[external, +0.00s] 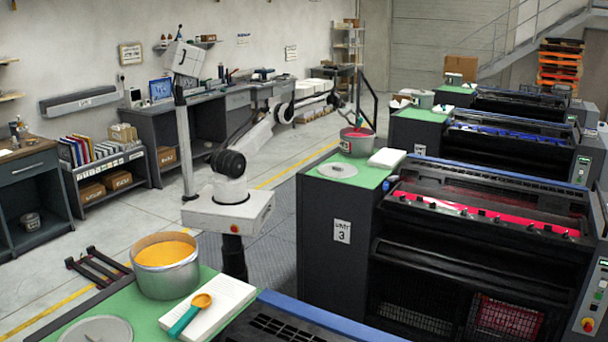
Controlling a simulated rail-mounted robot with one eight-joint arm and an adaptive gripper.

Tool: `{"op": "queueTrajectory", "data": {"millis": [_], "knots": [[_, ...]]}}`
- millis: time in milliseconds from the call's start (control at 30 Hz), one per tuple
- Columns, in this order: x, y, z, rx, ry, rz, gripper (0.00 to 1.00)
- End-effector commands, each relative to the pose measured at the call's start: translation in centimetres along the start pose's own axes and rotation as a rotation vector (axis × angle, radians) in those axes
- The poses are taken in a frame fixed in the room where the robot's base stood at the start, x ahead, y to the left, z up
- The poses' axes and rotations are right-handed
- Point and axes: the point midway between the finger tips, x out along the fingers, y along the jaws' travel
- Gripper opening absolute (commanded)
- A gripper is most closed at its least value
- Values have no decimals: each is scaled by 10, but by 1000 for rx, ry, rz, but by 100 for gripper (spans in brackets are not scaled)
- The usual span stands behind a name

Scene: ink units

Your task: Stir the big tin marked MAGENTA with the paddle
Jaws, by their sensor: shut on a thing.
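The big tin with magenta ink (357,141) stands on the green top of the unit marked 3. A label shows on its side, but it is too small to read. My arm reaches over from the left, and my gripper (350,112) is above the tin's rim.
A round lid (337,170) and a white pad (387,158) lie beside the tin. A tin of yellow ink (166,265) and a teal-handled scoop (190,314) are on the nearer unit. Another tin (422,99) stands on the unit behind. Printing units fill the right side.

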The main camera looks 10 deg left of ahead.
Motion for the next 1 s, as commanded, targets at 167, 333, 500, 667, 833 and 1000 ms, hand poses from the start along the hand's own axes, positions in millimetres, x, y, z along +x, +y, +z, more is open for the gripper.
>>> {"op": "queueTrajectory", "data": {"millis": [167, 333, 500, 667, 833, 1000], "knots": [[-14, 12, 13, 0, 0, 0, 0], [-24, 21, 23, 0, 0, 0, 0], [-35, 30, 33, 0, 0, 0, 0], [-45, 39, 42, 0, 0, 0, 0], [-48, 42, 45, 0, 0, 0, 0], [-47, 41, 44, 0, 0, 0, 0]]}}
